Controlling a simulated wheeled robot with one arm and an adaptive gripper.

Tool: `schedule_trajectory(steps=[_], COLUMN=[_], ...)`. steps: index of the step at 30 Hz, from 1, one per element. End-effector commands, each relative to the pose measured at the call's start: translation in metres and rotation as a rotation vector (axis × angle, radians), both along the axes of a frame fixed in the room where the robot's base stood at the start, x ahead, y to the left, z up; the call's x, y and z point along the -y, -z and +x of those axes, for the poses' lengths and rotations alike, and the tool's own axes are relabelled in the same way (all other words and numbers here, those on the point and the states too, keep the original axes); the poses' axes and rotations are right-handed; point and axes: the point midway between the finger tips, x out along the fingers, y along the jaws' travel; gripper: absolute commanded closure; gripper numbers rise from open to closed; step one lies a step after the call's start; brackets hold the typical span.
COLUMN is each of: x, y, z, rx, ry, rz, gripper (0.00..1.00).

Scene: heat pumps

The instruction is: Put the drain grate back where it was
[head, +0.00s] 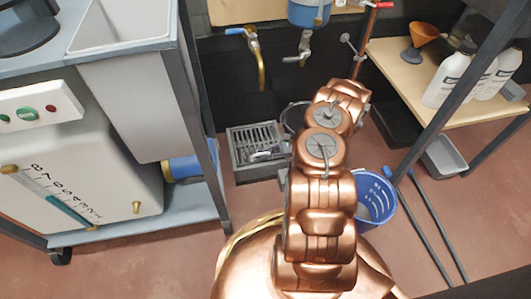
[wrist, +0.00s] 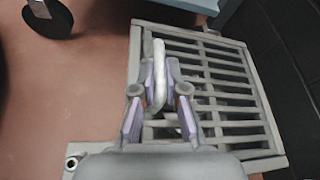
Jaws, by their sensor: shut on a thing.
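The drain grate (head: 257,137) is a grey slatted square at the drain on the floor, below the taps. It fills much of the wrist view (wrist: 228,84), with a pale looped handle (wrist: 159,62) standing up from it. My gripper (wrist: 160,98) is over the grate, its two fingers closed on the handle from either side. A grey frame (head: 243,172) shows around the grate; its border also shows in the wrist view (wrist: 134,62). My gripper and arm hide part of the grate, and I cannot tell whether it sits flush in the frame.
A blue cart (head: 200,197) with a white unit stands left of the drain. A blue bucket (head: 376,198) is to the right, beside dark poles (head: 424,215). A brass tap (head: 259,65) hangs above. A wooden shelf (head: 405,73) holds white bottles and an orange funnel.

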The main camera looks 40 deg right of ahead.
Motion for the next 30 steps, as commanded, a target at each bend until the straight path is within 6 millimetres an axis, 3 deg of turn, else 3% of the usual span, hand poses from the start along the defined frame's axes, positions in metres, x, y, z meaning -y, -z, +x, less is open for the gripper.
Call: schedule_trajectory(steps=[3, 4, 11, 20, 25, 30], x=[0.0, 0.0, 0.0, 0.0, 0.001, 0.02], y=[0.003, 0.003, 0.003, 0.002, -0.011, -0.02], z=[0.0, 0.0, 0.0, 0.0, 0.0, -0.012], rx=[0.001, 0.0, 0.0, 0.0, 0.001, 0.0], ry=[-0.001, 0.0, 0.0, 0.0, 0.001, 0.001], rz=[0.0, 0.001, 0.0, 0.0, -0.001, -0.001], gripper=[1.0, 0.86, 0.63, 0.63, 0.63, 0.63])
